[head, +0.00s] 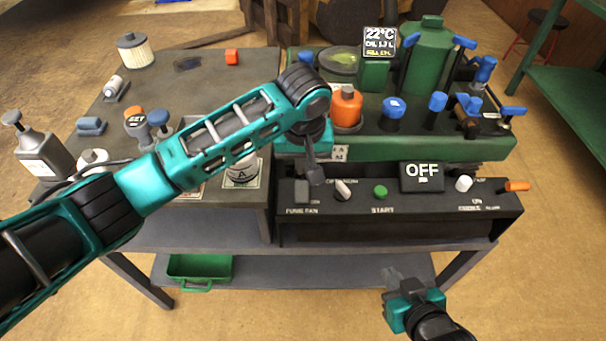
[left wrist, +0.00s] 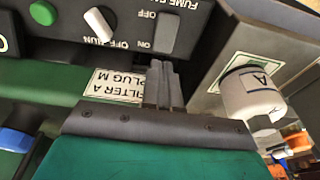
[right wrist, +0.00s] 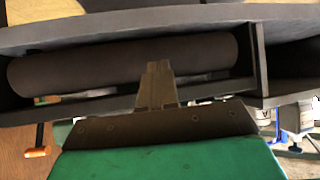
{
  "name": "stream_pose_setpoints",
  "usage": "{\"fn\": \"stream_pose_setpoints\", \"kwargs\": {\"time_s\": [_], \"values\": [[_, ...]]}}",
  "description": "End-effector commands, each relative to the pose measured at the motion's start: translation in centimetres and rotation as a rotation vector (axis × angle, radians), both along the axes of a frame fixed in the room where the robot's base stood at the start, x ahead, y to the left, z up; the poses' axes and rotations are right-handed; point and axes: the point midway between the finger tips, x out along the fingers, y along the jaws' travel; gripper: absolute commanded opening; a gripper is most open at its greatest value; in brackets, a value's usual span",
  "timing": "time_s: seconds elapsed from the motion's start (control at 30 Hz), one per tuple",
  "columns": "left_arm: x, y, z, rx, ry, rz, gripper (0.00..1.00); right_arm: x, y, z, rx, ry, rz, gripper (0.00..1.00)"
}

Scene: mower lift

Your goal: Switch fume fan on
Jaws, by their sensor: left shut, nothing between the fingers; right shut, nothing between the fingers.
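The fume fan switch (head: 302,191) is a small grey rocker at the left end of the black control panel (head: 345,225), above the label FUME FAN. In the left wrist view the rocker (left wrist: 167,33) has OFF and ON printed beside it; I cannot tell which way it is tipped. My left gripper (head: 316,180) is shut and empty, fingers pointing down just right of the switch. Its tips (left wrist: 162,64) show close to the rocker, and contact cannot be made out. My right gripper (head: 390,274) is shut and empty, low in front of the bench.
Right of the switch sit a white knob (head: 343,190), a green START button (head: 380,191) and a display reading OFF (head: 422,177). An orange bottle (head: 346,106) and the green machine (head: 430,148) stand behind. A white filter jar (head: 241,170) is left of the panel.

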Motion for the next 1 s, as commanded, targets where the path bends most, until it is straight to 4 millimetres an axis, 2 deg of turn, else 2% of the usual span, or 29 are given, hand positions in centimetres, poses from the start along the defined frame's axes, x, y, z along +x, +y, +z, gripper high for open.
{"fn": "stream_pose_setpoints", "kwargs": {"time_s": [0.03, 0.1, 0.3, 0.73, 1.0], "values": [[0.2, 0.1, -1.2, 0.003, 0.002, 0.001, 0.00, 0.1, 0.2, -0.2, 0.004, -0.002, 0.003, 0.00], [0.4, 0.1, -2.2, 0.002, 0.001, -0.001, 0.00, 0.2, 0.5, -0.1, 0.009, -0.007, 0.006, 0.00], [0.8, 0.0, -3.9, 0.000, 0.000, -0.001, 0.00, 0.6, 0.8, 0.2, 0.015, -0.013, 0.011, 0.00], [0.8, 0.0, -4.1, 0.000, 0.001, -0.001, 0.00, 0.6, 0.6, 0.2, 0.010, -0.014, 0.013, 0.00], [0.8, -0.1, -4.7, 0.000, 0.093, 0.002, 0.00, 0.7, 0.0, 1.7, -0.001, -0.031, 0.006, 0.00]]}}
